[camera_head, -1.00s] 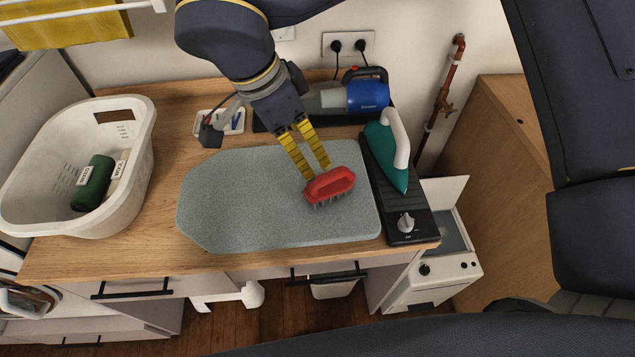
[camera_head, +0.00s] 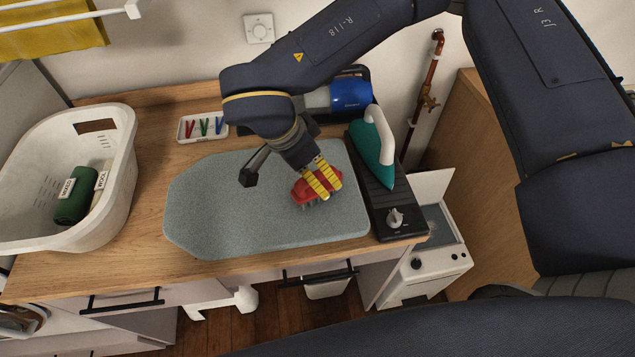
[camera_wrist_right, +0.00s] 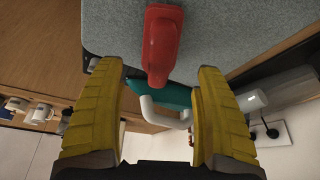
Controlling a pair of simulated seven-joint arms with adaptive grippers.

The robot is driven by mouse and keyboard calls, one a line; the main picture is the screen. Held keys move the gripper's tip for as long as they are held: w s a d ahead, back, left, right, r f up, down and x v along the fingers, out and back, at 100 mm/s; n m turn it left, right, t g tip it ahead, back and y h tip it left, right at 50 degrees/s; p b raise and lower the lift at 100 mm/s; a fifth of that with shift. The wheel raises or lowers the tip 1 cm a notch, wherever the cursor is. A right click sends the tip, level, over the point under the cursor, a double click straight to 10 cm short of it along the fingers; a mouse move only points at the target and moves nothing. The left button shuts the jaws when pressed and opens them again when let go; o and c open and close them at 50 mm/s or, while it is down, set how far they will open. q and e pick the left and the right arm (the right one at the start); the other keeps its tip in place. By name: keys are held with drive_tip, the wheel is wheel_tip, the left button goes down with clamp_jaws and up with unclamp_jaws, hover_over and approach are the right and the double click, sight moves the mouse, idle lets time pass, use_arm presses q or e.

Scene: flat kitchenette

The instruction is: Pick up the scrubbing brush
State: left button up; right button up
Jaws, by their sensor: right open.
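The red scrubbing brush (camera_head: 304,194) lies bristles down on the grey ironing pad, near its right end. My right gripper (camera_head: 325,181) is over the brush, its yellow fingers covering part of the handle in the head view. In the right wrist view the brush (camera_wrist_right: 161,45) shows ahead, between the lines of the two open fingers (camera_wrist_right: 160,100). I cannot tell whether a finger touches it. My left gripper is not in view.
A teal iron (camera_head: 373,153) stands on a black rest (camera_head: 389,211) right of the grey pad (camera_head: 225,205). A blue handheld vacuum (camera_head: 350,94) lies behind. A white basket (camera_head: 118,175) stands left, and a small tray (camera_head: 181,131) holds coloured pieces. The pad's left half is clear.

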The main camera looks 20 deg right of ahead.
sight(323, 182)
drive_tip(key=shift+x, duration=2.85)
drive_tip(key=shift+s+a, duration=0.1)
drive_tip(key=c, duration=1.3)
